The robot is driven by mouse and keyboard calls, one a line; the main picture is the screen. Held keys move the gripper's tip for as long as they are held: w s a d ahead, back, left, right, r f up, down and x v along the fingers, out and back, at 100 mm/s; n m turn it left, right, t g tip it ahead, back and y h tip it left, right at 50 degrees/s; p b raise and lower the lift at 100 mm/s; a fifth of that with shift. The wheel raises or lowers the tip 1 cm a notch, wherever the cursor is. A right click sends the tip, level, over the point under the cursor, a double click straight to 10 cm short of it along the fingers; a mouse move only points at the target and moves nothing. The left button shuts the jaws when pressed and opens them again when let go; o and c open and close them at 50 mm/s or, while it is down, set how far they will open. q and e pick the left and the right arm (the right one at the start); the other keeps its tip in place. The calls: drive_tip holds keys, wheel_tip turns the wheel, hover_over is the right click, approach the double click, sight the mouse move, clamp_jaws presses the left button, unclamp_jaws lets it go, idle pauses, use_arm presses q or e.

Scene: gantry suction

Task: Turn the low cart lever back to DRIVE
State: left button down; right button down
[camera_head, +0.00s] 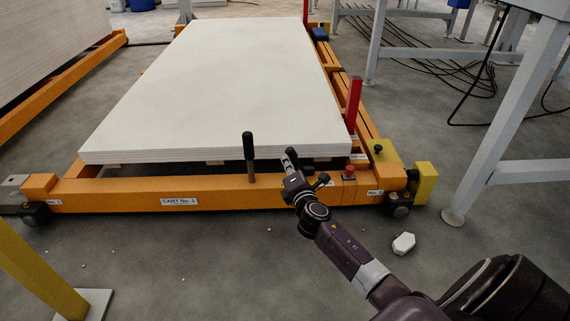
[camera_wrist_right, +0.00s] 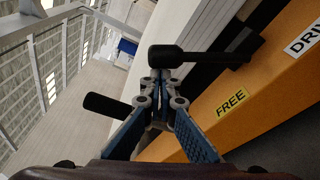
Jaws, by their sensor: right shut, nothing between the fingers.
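The low lever (camera_head: 322,180) is a short black-knobbed handle at the cart's front orange beam, just right of my right gripper (camera_head: 289,158). In the right wrist view a black lever with a thick end (camera_wrist_right: 178,56) lies across, just beyond the closed fingertips of my right gripper (camera_wrist_right: 162,78). I cannot tell whether they touch. A yellow FREE label (camera_wrist_right: 231,102) is on the orange beam beside the fingers. A white label reading DRI, cut off by the edge (camera_wrist_right: 304,38), is further up the beam. My left gripper is not in view.
A taller upright black-handled lever (camera_head: 249,147) stands left of my gripper. The orange cart (camera_head: 120,192) carries white boards (camera_head: 215,75). A red button (camera_head: 349,172) and red post (camera_head: 353,103) are to the right. A white nut-like piece (camera_head: 403,243) lies on open floor.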

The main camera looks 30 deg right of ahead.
drive_tip(key=shift+d+r, duration=0.1)
drive_tip(key=shift+d, duration=0.1)
drive_tip(key=shift+s+d+r+m, duration=0.35)
drive_tip(key=shift+d+m, duration=0.1)
drive_tip(key=shift+m, duration=0.25)
drive_tip(key=s+d+m+t+b, duration=0.2)
drive_tip(key=s+d+m, duration=0.3)
drive_tip(key=d+m, duration=0.3)
drive_tip(key=shift+s+d+r+m+h, duration=0.15)
drive_tip(key=shift+d+r+m+h, duration=0.2)
drive_tip(key=shift+m, duration=0.65)
drive_tip(key=shift+f+h, duration=0.1)
drive_tip(key=shift+h, duration=0.15)
